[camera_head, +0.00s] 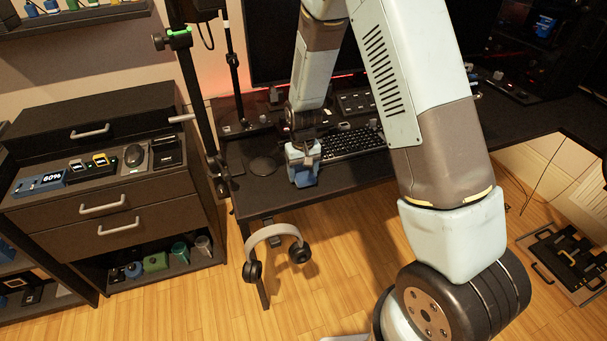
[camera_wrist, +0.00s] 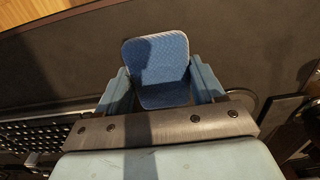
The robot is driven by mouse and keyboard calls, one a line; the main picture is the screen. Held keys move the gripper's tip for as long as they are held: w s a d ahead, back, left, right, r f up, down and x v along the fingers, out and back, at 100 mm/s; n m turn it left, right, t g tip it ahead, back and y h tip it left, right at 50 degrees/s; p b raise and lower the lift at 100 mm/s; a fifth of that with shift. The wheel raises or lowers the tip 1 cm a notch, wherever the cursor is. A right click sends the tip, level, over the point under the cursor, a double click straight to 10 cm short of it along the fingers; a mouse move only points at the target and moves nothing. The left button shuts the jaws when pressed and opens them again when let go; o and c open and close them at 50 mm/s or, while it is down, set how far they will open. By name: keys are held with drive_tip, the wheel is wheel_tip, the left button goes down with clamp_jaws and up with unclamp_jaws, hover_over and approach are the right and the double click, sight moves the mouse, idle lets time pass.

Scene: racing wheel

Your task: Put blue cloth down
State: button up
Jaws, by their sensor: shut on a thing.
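The blue cloth (camera_wrist: 158,62) is a folded, textured piece held between the two fingers of my gripper (camera_wrist: 162,92) in the wrist view. My gripper is shut on it. In the head view the cloth (camera_head: 304,178) hangs below my gripper (camera_head: 303,155), over the left part of the black desk (camera_head: 262,188), near its front edge. I cannot tell whether the cloth touches the desk top.
A black keyboard (camera_head: 352,143) lies right of my gripper, and a dark round pad (camera_head: 263,166) lies to its left. Headphones (camera_head: 274,240) hang at the desk's front edge. A drawer cabinet (camera_head: 110,215) stands at left. A black case (camera_head: 568,258) lies on the floor at right.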

drive_tip(key=shift+f, duration=0.6)
drive_tip(key=o, duration=1.4)
